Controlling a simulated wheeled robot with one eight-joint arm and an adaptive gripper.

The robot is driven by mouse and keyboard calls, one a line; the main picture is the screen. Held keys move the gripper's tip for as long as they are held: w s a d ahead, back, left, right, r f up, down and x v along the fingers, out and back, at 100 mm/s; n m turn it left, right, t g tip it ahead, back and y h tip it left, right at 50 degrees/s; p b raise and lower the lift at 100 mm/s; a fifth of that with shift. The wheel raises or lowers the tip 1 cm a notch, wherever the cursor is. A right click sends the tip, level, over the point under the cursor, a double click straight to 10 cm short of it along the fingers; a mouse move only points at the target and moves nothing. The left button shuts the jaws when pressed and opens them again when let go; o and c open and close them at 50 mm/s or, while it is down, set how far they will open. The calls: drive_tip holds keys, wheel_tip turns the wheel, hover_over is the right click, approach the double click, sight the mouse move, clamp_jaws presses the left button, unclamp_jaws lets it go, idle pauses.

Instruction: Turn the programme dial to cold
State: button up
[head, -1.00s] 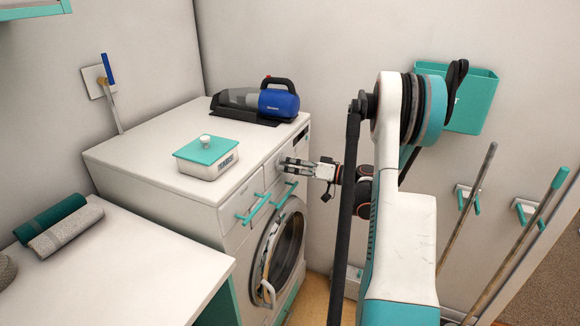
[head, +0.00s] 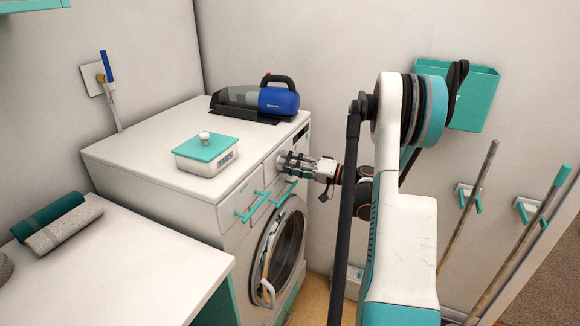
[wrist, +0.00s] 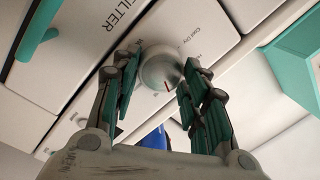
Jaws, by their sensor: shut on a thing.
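The programme dial (wrist: 158,70) is a round silver-grey knob on the white front panel of the washing machine (head: 140,150). A small red mark shows on the dial, and small print lies beside it, too blurred to read surely. My gripper (wrist: 161,62) has one finger on each side of the dial and is shut on it. In the head view my gripper (head: 284,160) is at the upper front of the machine, and its fingers mostly hide the dial.
Teal handles (head: 253,206) stick out of the panel left of my gripper, above the round door (head: 282,245). A teal-lidded tabs box (head: 206,160) and a blue hand vacuum (head: 278,101) stand on the machine. A wall is close on the right.

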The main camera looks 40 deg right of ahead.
drive_tip(key=shift+f+m+b, duration=0.1)
drive_tip(key=shift+m+b, duration=0.35)
drive_tip(key=shift+m, duration=1.55)
drive_tip(key=o, duration=1.1)
drive_tip(key=shift+c, duration=0.2)
drive_tip(key=v, duration=1.2)
drive_tip(key=shift+f, duration=0.25)
drive_tip(key=shift+a+r, duration=0.1)
